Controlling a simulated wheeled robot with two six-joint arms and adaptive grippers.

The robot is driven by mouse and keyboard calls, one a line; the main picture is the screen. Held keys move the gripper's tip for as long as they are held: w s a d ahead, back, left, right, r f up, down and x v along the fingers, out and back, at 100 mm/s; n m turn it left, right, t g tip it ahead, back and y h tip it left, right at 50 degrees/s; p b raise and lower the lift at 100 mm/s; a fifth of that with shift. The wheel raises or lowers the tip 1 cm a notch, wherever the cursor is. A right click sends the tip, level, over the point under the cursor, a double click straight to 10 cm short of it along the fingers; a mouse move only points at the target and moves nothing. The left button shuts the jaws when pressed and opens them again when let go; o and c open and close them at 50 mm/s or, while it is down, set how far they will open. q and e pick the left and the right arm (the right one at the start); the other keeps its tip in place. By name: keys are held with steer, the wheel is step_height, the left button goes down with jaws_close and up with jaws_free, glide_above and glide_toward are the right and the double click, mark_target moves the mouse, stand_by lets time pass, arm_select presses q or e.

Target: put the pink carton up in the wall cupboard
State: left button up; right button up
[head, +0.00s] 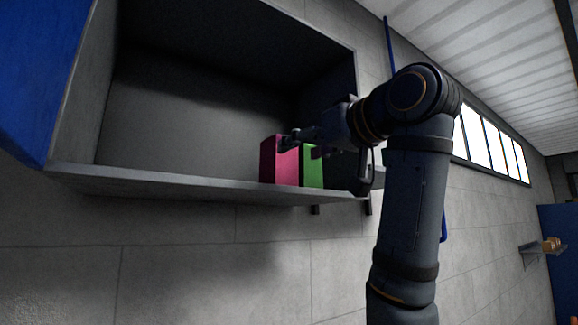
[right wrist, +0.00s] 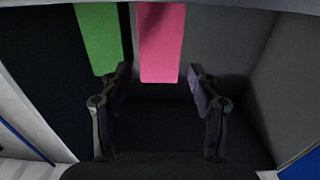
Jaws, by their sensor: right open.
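The pink carton (head: 280,162) stands upright on the floor of the open wall cupboard (head: 190,186), near its right end. My right gripper (head: 291,141) reaches in from the right at the carton's upper part. In the right wrist view the pink carton (right wrist: 161,45) shows beyond and between the two open fingers of the right gripper (right wrist: 156,84), with dark space on either side of it. Whether a finger touches it I cannot tell. My left gripper is not in view.
A green carton (head: 312,167) stands just right of the pink one, partly behind my gripper; it also shows in the right wrist view (right wrist: 98,38). A blue cupboard door (head: 40,75) is at the left. The cupboard's left and middle are empty.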

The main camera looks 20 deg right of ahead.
steer(key=s, duration=0.2)
steer(key=s+d+b, duration=0.1)
steer(key=s, duration=0.2)
steer(key=shift+s, duration=0.25)
